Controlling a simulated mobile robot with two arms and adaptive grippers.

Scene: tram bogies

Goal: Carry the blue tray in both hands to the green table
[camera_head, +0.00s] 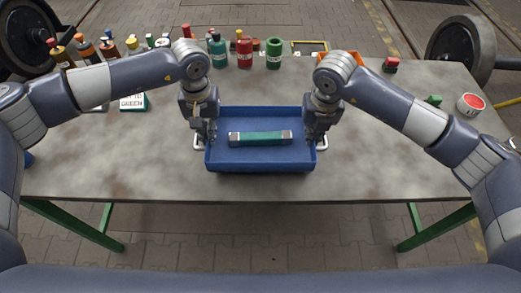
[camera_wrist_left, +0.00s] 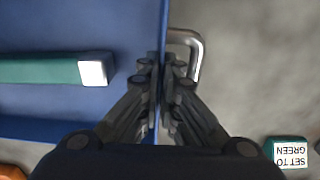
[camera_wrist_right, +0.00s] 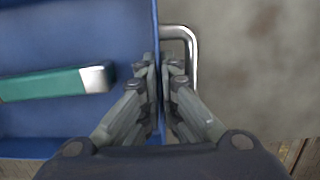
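The blue tray (camera_head: 260,163) is at the middle of the grey-topped table (camera_head: 380,180), near its front edge, and looks level and resting on it. A green bar with silver ends (camera_head: 260,138) lies inside the tray. My left gripper (camera_head: 205,138) is at the tray's left wall; in the left wrist view its fingers (camera_wrist_left: 162,75) are closed on both sides of that wall, beside a metal handle (camera_wrist_left: 192,45). My right gripper (camera_head: 314,138) is at the right wall; its fingers (camera_wrist_right: 162,75) close on that wall beside the other handle (camera_wrist_right: 188,45).
The table has green legs (camera_head: 75,227). Several bottles and cans, including a green can (camera_head: 273,53), stand along its back. A "SET TO GREEN" sign (camera_head: 133,102) stands at left; a red-topped tin (camera_head: 470,104) is at right. Wheelsets (camera_head: 462,45) stand beyond. The tabletop's front is clear.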

